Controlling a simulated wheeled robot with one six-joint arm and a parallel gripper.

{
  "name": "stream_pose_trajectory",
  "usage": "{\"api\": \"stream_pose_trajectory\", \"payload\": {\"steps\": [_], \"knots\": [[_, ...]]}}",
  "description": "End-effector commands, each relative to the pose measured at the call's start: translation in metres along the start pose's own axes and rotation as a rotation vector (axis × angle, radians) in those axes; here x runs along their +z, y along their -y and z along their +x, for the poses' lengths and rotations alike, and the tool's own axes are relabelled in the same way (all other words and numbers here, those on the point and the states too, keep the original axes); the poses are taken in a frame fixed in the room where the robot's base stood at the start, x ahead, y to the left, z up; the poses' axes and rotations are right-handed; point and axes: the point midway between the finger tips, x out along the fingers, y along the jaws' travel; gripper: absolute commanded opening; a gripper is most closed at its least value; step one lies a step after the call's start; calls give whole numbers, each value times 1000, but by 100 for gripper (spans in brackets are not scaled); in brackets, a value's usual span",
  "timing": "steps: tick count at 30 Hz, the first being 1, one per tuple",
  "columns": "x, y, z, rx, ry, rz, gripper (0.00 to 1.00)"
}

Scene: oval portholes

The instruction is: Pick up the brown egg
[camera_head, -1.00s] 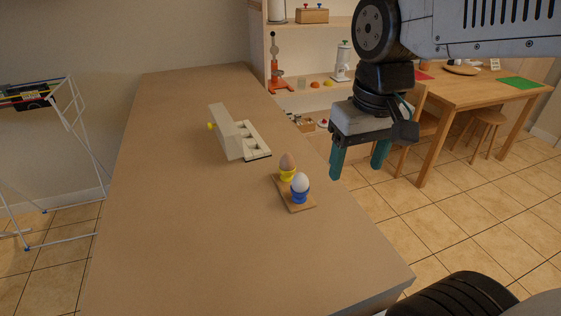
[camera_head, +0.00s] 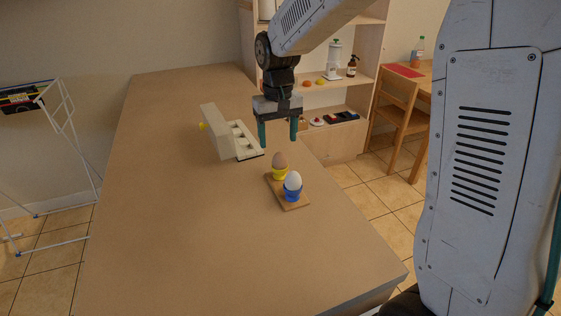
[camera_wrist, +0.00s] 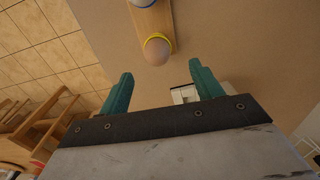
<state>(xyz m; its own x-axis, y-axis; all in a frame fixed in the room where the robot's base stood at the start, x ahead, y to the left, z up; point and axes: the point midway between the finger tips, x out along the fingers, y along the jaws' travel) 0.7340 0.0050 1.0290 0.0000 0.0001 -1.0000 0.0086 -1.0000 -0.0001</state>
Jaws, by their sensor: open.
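The brown egg (camera_head: 280,159) stands upright in a yellow egg cup (camera_head: 280,173) on a small wooden board (camera_head: 293,206). Beside it on the same board is a white egg (camera_head: 293,180) in a blue cup (camera_head: 292,194). My gripper (camera_head: 278,142) is open and empty, above the brown egg and apart from it, fingers pointing down. In the wrist view the brown egg (camera_wrist: 157,51) and the rim of its yellow cup (camera_wrist: 158,38) show beyond the two teal fingertips (camera_wrist: 160,70), which do not touch it.
A cream egg box (camera_head: 222,134) with an open lid stands on the brown counter (camera_head: 190,230) behind the eggs. The counter's front and left are clear. Shelves (camera_head: 340,130) and a wooden chair (camera_head: 400,110) stand beyond the right edge.

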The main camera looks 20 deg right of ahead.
Motion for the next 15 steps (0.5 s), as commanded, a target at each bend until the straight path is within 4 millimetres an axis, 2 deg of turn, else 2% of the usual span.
{"api": "stream_pose_trajectory", "payload": {"steps": [10, 15], "knots": [[4, -4, 48, 0, 4, 1, 65], [3, -4, 62, 0, 1, 0, 65]]}}
